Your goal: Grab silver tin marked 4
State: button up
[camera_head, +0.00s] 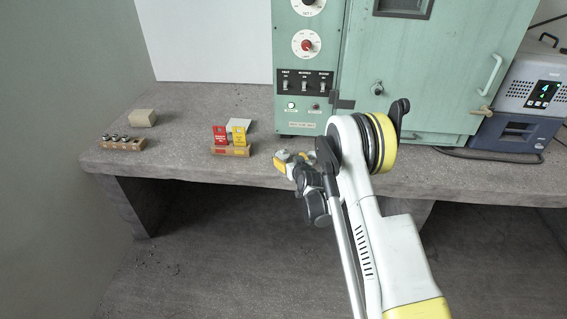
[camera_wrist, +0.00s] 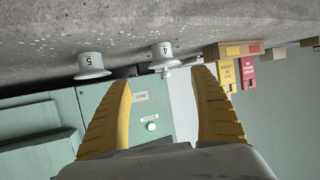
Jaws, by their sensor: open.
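The silver tin marked 4 (camera_wrist: 161,54) shows in the wrist view, which is upside down, so it hangs from the bench top at the upper edge. A like tin marked 5 (camera_wrist: 90,64) stands to its left in that view. My gripper (camera_wrist: 162,78) is open and empty. Tin 4 appears between the two yellow fingertips, just beyond them, and tin 5 lies outside the left finger. In the head view my gripper (camera_head: 288,160) is low over the front of the bench, and I cannot make out either tin there.
A wooden block (camera_head: 230,151) with red and yellow tags stands left of my gripper. A rack of small metal pieces (camera_head: 121,143) and a beige box (camera_head: 143,118) sit farther left. A green cabinet (camera_head: 360,70) stands behind. The bench between rack and block is clear.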

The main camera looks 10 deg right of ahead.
aim_at(283, 156)
jog(key=shift+x, duration=1.25)
jog(key=b+x, duration=0.2)
jog(key=x, duration=0.1)
jog(key=f+b+x, duration=0.1)
jog(key=x, duration=0.1)
jog(key=shift+a, duration=0.4)
jog(key=shift+r, duration=0.1)
jog(key=c, duration=1.2)
